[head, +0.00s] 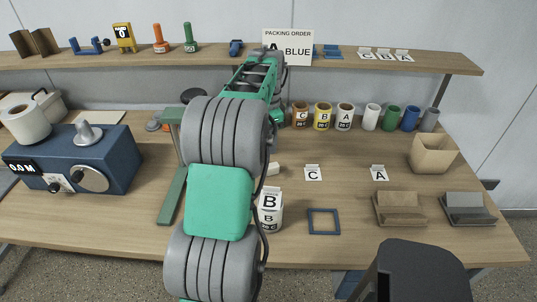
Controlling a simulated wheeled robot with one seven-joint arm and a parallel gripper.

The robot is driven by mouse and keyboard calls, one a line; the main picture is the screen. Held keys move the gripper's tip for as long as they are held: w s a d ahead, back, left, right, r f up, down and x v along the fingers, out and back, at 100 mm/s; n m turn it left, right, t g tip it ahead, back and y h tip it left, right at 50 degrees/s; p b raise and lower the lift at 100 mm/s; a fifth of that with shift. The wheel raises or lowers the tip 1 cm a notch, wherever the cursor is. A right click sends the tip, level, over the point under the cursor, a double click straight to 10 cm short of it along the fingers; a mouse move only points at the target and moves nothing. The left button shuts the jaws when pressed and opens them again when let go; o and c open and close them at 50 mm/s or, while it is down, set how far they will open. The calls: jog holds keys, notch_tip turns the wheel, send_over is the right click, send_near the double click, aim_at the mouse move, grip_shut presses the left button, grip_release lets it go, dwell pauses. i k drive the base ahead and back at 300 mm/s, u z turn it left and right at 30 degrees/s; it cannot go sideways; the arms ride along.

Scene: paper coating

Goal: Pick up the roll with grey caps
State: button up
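A grey roll (430,120) stands at the right end of a row on the back right of the table, leaning slightly. It is beside a blue roll (410,117), a green one (390,118) and a white one (371,116). I cannot make out separate caps on any of them. My arm rises through the middle of the view and bends down behind itself. Its fingers are hidden, so I cannot see my gripper or whether it holds anything. The rolls stand to the right of the arm, apart from it.
Labelled cans, including a yellow one (323,116), stand left of the rolls. A cardboard bin (432,154) is in front of the grey roll. A raised shelf (220,57) runs behind. A blue machine (75,160) is at the left. A square frame (323,222) lies in front.

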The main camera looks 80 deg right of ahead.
aim_at(271, 220)
jog(key=z, duration=2.65)
